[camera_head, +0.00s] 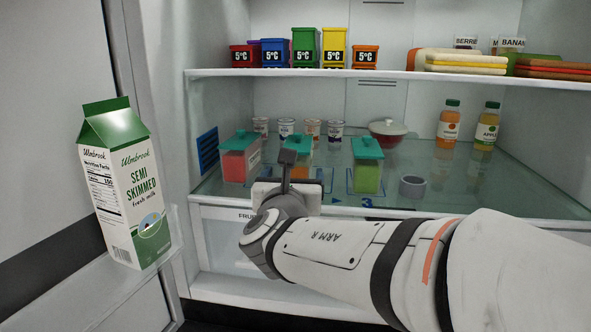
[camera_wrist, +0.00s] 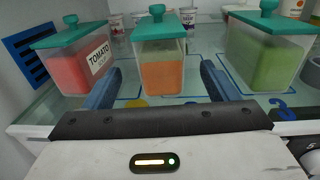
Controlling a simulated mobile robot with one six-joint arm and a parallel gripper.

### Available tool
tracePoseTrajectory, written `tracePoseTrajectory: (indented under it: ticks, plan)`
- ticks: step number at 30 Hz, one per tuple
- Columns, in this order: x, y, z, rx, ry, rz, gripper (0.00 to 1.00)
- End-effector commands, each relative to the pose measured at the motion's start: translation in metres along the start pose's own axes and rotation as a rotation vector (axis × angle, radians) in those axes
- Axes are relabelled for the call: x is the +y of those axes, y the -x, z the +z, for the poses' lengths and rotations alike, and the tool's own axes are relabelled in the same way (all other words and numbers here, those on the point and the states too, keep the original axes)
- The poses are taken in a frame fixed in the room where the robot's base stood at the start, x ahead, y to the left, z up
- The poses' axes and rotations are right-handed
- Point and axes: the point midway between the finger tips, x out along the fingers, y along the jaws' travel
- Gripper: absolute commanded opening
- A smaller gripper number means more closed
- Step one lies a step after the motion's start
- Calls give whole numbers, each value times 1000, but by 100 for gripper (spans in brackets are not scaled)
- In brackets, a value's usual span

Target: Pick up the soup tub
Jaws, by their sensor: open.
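Three clear tubs with teal lids stand in a row on the lower glass shelf. The left tub holds red contents (camera_head: 234,165) and has a label reading "TOMATO" with a smaller line below; its label faces me in the wrist view (camera_wrist: 97,60). The middle tub holds orange contents (camera_wrist: 162,75); my arm partly hides it in the head view (camera_head: 304,158). The right tub holds green contents (camera_wrist: 262,65). My gripper (camera_wrist: 160,84) is open and empty, its fingers spread left and right in front of the middle tub. I cannot tell whether they touch it.
Several small cups (camera_head: 286,128), a red bowl (camera_head: 388,132) and two bottles (camera_head: 448,125) stand behind. A grey ring (camera_head: 412,187) is right of the green tub. A milk carton (camera_head: 125,185) stands on the door at left. The upper shelf (camera_head: 390,74) runs above.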

Motion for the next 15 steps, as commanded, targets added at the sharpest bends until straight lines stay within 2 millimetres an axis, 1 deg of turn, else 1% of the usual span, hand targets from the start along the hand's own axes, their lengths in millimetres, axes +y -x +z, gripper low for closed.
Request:
tracePoseTrajectory:
  ticks: [2, 5, 11, 15]
  plan:
    - [1, -3, 0, -1, 3, 1, 80]
    - [0, -13, 0, -1, 2, -1, 80]
    - [-1, -36, -1, 0, 1, -3, 80]
    - [-2, -58, -2, 1, 1, -4, 80]
